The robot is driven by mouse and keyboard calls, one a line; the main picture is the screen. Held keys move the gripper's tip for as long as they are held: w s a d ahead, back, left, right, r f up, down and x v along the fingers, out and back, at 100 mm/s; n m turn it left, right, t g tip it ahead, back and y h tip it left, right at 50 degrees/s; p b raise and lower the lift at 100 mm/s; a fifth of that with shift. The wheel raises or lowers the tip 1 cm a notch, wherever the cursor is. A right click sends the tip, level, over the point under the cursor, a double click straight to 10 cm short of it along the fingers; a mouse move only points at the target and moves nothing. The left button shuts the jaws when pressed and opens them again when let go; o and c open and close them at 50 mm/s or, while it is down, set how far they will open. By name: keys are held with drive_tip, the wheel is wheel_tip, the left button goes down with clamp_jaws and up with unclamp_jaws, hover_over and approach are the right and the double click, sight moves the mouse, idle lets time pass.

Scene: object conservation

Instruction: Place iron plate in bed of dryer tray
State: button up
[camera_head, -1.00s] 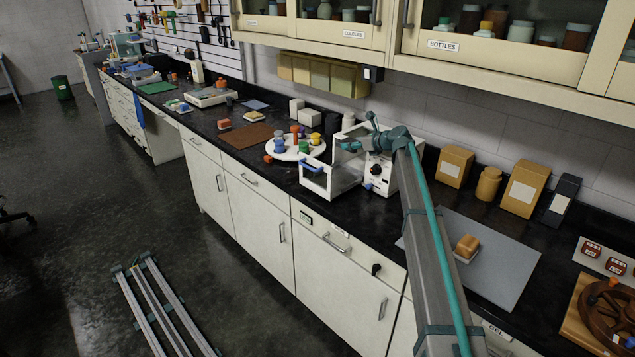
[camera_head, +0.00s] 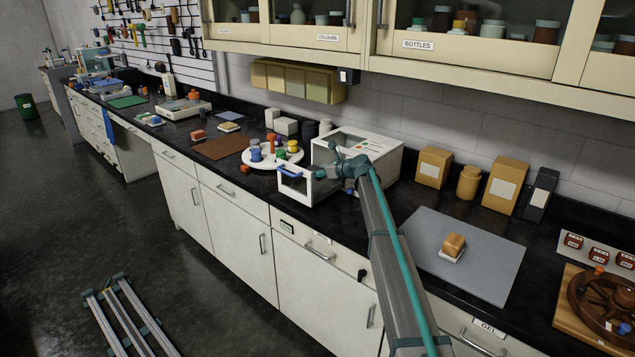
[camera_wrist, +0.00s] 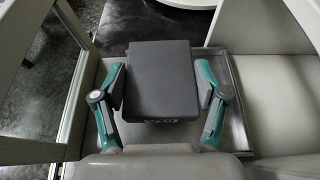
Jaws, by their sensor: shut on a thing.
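The iron plate (camera_wrist: 160,80) is a dark grey, flat square block in the wrist view. My gripper (camera_wrist: 160,88) is shut on it, one teal-and-grey finger at each side. The plate hangs over the pale metal dryer tray (camera_wrist: 239,118), whose rim shows right of the fingers. How high the plate is above the tray bed is hard to tell. In the head view, the white dryer (camera_head: 380,148) stands on the black bench with its blue-handled front (camera_head: 290,172) pulled out. My gripper (camera_head: 322,171) is at this opening; the plate is not clear there.
A round white stand with coloured jars (camera_head: 272,155) is close left of the dryer. A grey mat (camera_head: 480,265) with a soap-like block lies at right. Cardboard boxes (camera_head: 433,168) stand along the wall. Cabinets (camera_head: 470,60) hang above the bench.

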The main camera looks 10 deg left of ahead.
sight(320, 188)
drive_tip(key=shift+f+p, duration=0.35)
drive_tip(key=shift+f, duration=1.85)
drive_tip(key=o, duration=1.8)
drive_tip(key=shift+f, duration=0.15)
drive_tip(key=shift+s+d+r, duration=0.25)
drive_tip(key=shift+s+d, duration=0.1)
drive_tip(key=s+d+b, duration=0.1)
drive_tip(key=s+d, duration=0.1)
drive_tip(key=d, duration=0.1)
drive_tip(key=s+d+b, duration=0.1)
drive_tip(key=s+d, duration=0.2)
drive_tip(key=d, duration=0.1)
drive_tip(key=s+d+r, duration=0.1)
drive_tip(key=s+d, duration=0.1)
drive_tip(key=d, duration=0.2)
drive_tip(key=shift+s+d+b, duration=0.25)
drive_tip(key=shift+s+b, duration=0.15)
